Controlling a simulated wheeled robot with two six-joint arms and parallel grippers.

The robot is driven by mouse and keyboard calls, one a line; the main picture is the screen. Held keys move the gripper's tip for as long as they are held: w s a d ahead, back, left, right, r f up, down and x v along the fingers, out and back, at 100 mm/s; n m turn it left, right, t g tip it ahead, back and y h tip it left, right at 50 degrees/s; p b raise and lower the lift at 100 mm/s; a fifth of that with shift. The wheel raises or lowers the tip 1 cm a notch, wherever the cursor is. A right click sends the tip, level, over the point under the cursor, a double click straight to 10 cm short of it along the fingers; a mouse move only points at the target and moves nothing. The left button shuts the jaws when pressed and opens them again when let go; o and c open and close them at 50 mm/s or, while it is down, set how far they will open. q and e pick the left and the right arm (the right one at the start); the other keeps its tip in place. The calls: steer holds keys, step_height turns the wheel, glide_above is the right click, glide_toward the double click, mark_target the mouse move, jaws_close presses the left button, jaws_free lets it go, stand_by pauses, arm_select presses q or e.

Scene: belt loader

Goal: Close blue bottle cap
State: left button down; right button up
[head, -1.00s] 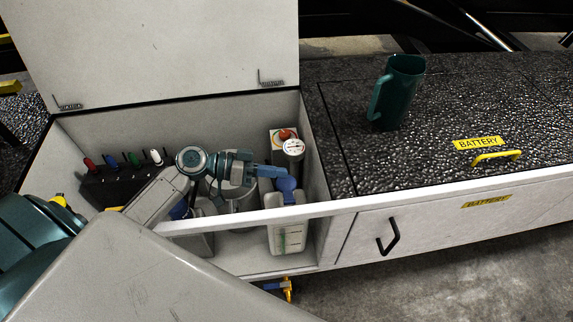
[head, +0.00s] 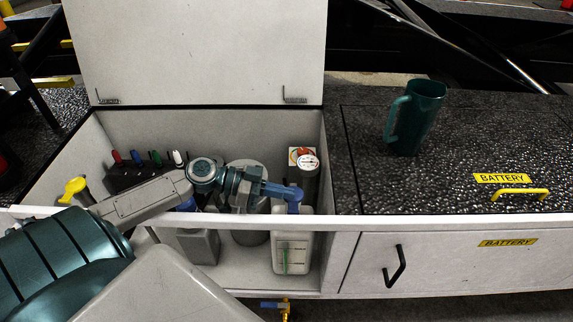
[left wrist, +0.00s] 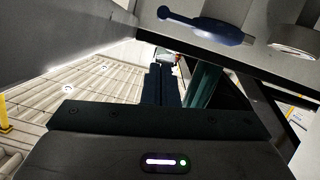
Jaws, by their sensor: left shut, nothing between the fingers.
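A white jug-shaped bottle (head: 291,257) with a green level strip stands upright at the front right of the open bin. Its blue cap (head: 294,207) is partly hidden by my left gripper (head: 284,190), so I cannot tell whether it is open or closed. My left gripper is shut and empty, with its fingertips at the cap; contact is unclear. In the left wrist view the shut fingers (left wrist: 160,84) point away, and a blue part with a rounded tab (left wrist: 208,27) shows above them. My right gripper is out of view.
The bin's front rail (head: 345,223) crosses before the bottles. A green jug (head: 414,118) stands on the deck at right.

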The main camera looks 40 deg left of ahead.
arm_select(q)
steer(key=shift+s+d+f, duration=0.2)
steer(key=shift+s+f, duration=0.2)
steer(key=shift+f, duration=0.25)
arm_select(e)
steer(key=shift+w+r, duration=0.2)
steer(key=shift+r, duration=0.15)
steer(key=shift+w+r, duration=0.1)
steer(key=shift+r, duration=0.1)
arm_select(q)
steer(key=shift+s, duration=0.1)
